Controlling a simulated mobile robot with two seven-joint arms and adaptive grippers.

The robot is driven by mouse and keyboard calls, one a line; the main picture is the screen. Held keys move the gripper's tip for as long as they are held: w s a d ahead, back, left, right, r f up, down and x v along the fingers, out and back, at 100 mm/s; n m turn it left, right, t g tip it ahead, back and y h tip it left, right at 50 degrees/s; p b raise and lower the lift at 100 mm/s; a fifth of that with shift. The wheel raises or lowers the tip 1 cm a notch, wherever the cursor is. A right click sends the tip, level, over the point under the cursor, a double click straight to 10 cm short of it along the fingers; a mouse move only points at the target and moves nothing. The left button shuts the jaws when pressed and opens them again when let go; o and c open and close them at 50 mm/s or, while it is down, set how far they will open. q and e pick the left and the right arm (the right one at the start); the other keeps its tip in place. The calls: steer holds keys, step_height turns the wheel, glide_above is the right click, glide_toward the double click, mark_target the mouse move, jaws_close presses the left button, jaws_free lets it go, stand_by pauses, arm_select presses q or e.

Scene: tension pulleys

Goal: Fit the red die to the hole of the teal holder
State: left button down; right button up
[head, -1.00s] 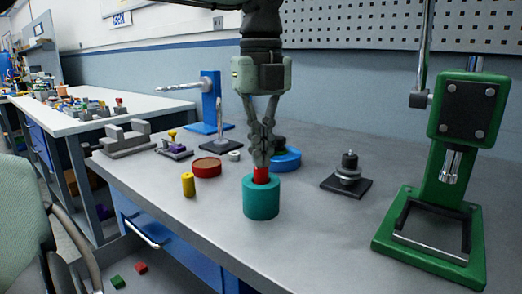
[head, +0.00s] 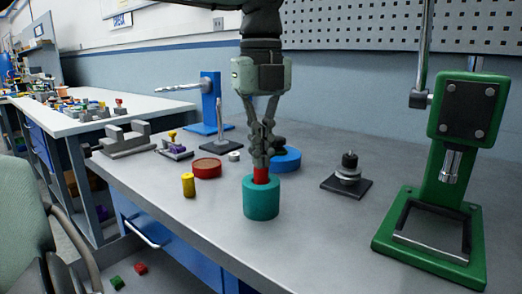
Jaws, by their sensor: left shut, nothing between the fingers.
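The teal holder (head: 261,201) stands upright on the grey bench near its front edge. The red die (head: 261,176) stands upright at the holder's top centre, with its upper part showing above the rim. Its lower part is hidden, so I cannot tell how deep it sits. My left gripper (head: 260,163) points straight down over the die, fingers together and empty, with the tips at or just above the die's top. I cannot tell whether they touch it. My right gripper is not in view.
A blue round part (head: 286,160) is close behind the gripper. A red round part (head: 207,168) and a yellow cylinder (head: 188,185) stand to the left. A pulley stand (head: 347,178) and a green press (head: 462,115) are at right. The bench right of the holder is clear.

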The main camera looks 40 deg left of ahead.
arm_select(q)
steer(key=shift+s+f, duration=0.1)
steer(key=shift+f, duration=0.05)
step_height(320, 180, up, 3)
steer(key=shift+f+p, duration=0.15)
steer(key=shift+p, duration=0.9)
step_height(320, 180, up, 2)
steer(key=shift+p, duration=0.35)
steer(key=shift+r, duration=1.2)
